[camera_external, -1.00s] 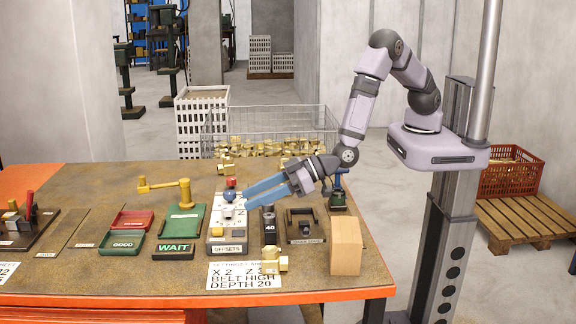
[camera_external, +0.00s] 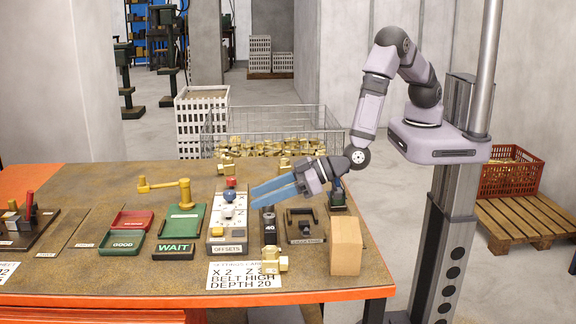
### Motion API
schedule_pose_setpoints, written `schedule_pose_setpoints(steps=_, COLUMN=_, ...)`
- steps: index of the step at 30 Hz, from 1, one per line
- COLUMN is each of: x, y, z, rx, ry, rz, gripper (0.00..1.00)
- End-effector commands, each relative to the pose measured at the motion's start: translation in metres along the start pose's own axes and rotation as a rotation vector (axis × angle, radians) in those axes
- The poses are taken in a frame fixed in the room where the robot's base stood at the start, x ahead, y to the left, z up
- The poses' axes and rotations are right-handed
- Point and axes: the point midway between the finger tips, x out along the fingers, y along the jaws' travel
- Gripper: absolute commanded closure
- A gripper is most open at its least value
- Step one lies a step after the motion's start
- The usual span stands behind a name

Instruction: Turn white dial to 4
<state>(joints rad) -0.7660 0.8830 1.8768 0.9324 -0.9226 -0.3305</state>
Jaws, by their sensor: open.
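The offsets panel (camera_external: 229,239) is a pale box with the label "OFFSETS" at its front, standing on the bench. It carries a red knob (camera_external: 230,182), a blue knob (camera_external: 229,195) and a white dial (camera_external: 227,211) below them. The numbers around the dial are too small to read. My gripper (camera_external: 254,197) has long blue fingers and is open and empty. Its fingertips are just right of the panel, at about the height of the blue knob in the picture. They appear apart from the white dial.
A black block marked "40" (camera_external: 269,220) and a dark fixture (camera_external: 305,226) stand right of the panel. A paper sheet (camera_external: 243,275) lies in front.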

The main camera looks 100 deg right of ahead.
Motion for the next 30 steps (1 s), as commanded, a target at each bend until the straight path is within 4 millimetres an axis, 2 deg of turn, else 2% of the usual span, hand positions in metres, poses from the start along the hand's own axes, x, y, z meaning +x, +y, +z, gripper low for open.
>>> schedule_pose_setpoints(steps=8, x=0.009, y=0.001, z=0.000, rx=0.001, ry=0.000, rz=0.003, gripper=0.56)
schedule_pose_setpoints(steps=21, x=0.057, y=0.001, z=-0.001, rx=0.000, ry=0.000, rz=0.002, gripper=0.56)
schedule_pose_setpoints(steps=30, x=0.073, y=0.001, z=0.000, rx=0.001, ry=0.000, rz=0.001, gripper=0.56)
